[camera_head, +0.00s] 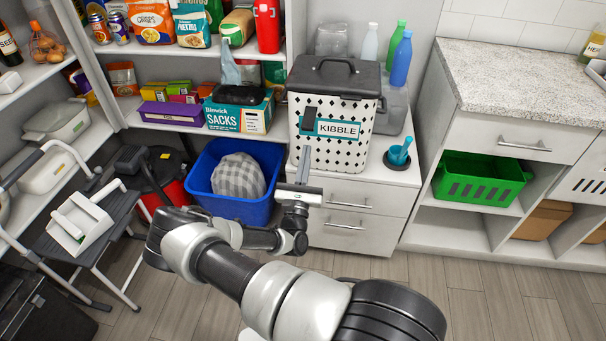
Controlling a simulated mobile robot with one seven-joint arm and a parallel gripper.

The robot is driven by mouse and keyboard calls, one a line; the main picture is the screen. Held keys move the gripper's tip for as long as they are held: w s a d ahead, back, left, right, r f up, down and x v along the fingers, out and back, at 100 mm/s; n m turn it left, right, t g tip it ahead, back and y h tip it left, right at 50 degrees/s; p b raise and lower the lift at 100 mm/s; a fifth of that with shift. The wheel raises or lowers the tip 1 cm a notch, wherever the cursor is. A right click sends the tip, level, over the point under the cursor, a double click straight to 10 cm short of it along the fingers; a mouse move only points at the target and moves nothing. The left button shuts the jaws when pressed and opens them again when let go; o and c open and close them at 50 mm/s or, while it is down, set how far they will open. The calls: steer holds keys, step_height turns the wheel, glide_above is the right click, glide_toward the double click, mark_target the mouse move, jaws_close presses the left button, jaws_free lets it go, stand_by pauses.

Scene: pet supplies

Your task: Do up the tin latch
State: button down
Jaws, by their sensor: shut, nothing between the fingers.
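The kibble tin (355,157) is white with a black diamond pattern and a teal-edged KIBBLE label. It stands upright on a white drawer cabinet. Its dark grey lid (330,73), with a handle on top, sits over the tin's opening. The tin latch (309,119) is a dark tab on the tin's front, left of the label. I cannot tell from this view whether it is fastened. My gripper (305,150) is shut and empty, its fingers pointing up just below the latch in the picture. Whether it touches the tin is unclear.
A teal scoop in a dark holder (397,156) stands right of the tin, with bottles (401,60) behind. A blue bin (232,213) holding a checked bag is left of the cabinet. A SACKS box (238,115) sits on the shelf left of the tin.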

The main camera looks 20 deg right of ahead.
mark_target(309, 119)
step_height(309, 119, up, 4)
steer(key=shift+r, duration=0.2)
steer(key=shift+r, duration=0.15)
stand_by(0.4)
